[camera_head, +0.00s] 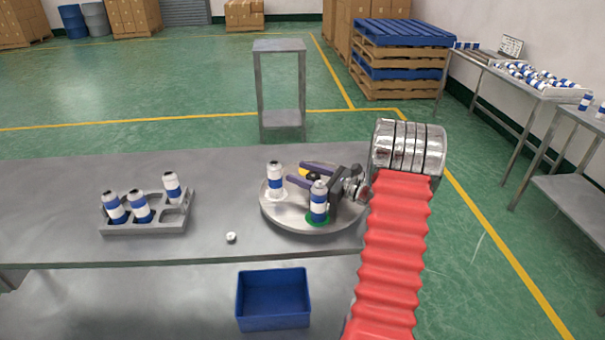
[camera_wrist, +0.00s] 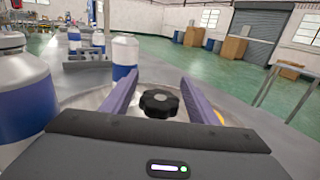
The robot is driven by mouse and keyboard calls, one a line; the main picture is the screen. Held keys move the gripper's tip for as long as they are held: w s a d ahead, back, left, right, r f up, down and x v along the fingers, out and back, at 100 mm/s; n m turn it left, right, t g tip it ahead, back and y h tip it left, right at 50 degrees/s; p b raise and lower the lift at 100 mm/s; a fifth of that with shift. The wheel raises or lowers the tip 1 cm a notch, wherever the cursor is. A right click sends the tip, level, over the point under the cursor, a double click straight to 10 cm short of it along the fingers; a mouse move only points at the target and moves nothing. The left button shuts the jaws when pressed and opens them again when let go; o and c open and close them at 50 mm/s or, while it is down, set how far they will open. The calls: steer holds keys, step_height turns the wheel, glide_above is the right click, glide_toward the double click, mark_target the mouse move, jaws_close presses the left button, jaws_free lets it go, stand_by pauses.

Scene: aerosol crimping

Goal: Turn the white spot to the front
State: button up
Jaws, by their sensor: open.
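The round turntable (camera_head: 290,217) sits on the grey bench, with a black knob (camera_wrist: 158,102) at its centre. A blue-and-white can (camera_head: 275,182) stands at its left, over what looks like the white spot, mostly hidden beneath it. A second can (camera_head: 318,203) stands on the green spot (camera_head: 318,222) at the front. A yellow-orange spot (camera_wrist: 220,117) shows partly beside my right finger in the wrist view. My gripper (camera_wrist: 158,77) is open, with its purple fingers on both sides of the knob and visible gaps. It reaches in from the right in the head view.
A grey rack (camera_head: 146,229) with several cans stands on the bench at left. A small white cap (camera_head: 231,237) lies near the front edge. A blue bin (camera_head: 273,298) sits below. The bench between rack and turntable is mostly clear.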

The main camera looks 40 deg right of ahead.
steer(key=shift+w, duration=0.1)
steer(key=shift+c, duration=0.2)
jaws_close()
stand_by(0.5)
